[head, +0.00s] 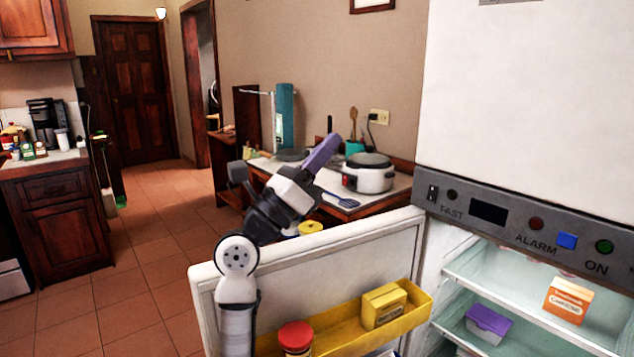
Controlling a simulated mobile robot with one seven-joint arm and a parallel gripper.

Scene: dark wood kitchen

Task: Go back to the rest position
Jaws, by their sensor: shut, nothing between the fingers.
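My arm rises at the lower middle of the head view, in front of the open fridge door. My gripper (330,143) is at its upper end, above and beyond the door's top edge. Its purple fingers point up and to the right and look shut together, with nothing held. In the picture they overlap the counter and wall behind; how far they are from these I cannot tell.
The fridge door (212,312) stands open, with a yellow box (384,306) and a red-lidded jar (296,338) on it. The fridge shelves (470,262) are on the right. A counter with a white cooker (367,178) is behind. Tiled floor (150,250) is clear at left.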

